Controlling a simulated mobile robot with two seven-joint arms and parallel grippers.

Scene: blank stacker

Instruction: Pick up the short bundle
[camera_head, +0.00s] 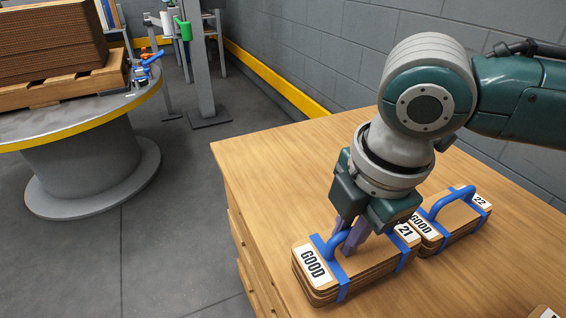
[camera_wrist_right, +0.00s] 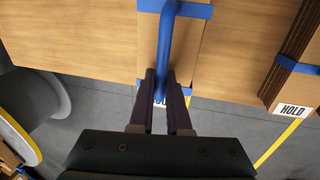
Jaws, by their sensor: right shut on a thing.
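A strapped bundle of brown sheets (camera_head: 325,283) with a "GOOD" label and the number 21 sits on the wooden cabinet top near its front edge. Blue straps and a blue handle (camera_head: 338,242) run over it. My right gripper (camera_head: 352,236) comes down over this bundle, its purple fingers shut on the handle. In the right wrist view the handle (camera_wrist_right: 165,45) runs between the fingers (camera_wrist_right: 163,78), which partly hide a label. A second bundle (camera_head: 450,222), labelled "GOOD" and 22, lies just behind it to the right, with its own blue handle. My left gripper is out of view.
The wooden cabinet top (camera_head: 265,165) is clear to the left and behind. A "HOLD" bundle (camera_wrist_right: 290,80) stands at the right in the right wrist view. A round table (camera_head: 60,135) with a loaded pallet is across the floor. A grey wall (camera_head: 330,60) stands behind.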

